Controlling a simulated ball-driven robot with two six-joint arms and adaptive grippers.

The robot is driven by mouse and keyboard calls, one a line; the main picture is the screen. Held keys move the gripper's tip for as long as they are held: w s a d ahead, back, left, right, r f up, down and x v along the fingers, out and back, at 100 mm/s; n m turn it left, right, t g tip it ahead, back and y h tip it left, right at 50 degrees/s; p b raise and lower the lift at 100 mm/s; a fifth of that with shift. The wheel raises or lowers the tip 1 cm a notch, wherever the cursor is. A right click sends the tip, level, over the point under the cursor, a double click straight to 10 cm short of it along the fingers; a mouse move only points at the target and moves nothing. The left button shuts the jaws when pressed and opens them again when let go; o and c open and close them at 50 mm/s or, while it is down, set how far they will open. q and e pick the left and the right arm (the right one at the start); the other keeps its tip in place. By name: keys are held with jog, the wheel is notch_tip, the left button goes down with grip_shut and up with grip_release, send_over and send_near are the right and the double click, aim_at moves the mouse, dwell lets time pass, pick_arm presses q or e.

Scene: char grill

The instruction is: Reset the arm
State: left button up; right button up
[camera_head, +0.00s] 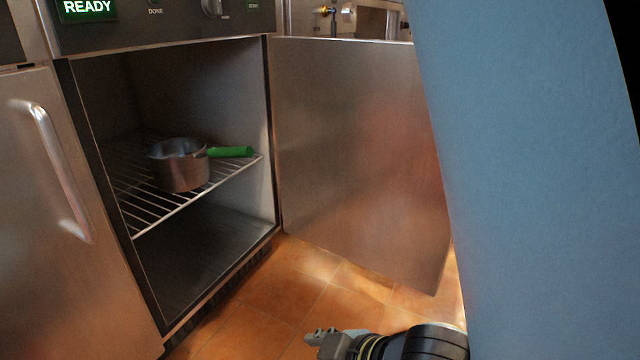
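One gripper (322,339), which I take as my right, shows at the bottom edge of the head view, with its dark wrist extending to the right. It is low over the tiled floor, in front of the open cabinet and apart from it. Only part of its fingers shows, so I cannot tell whether it is open or shut. I see nothing held in it. My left gripper is not in view. A metal pot (181,166) with a green handle (230,152) sits upright on the wire rack (150,222) inside the cabinet.
The cabinet door (355,150) stands wide open to the right. A closed door with a handle (58,170) is at the left. A panel above shows a green READY display (87,8). The orange tile floor (262,318) is clear. A large blue-grey surface blocks the right side.

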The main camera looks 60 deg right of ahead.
jog(key=shift+m+y, duration=0.5)
jog(key=shift+m, duration=0.4)
jog(key=s+a+r, duration=0.2)
jog(key=s, duration=0.1)
jog(key=shift+s+d+p, duration=0.1)
jog(key=shift+p, duration=0.2)
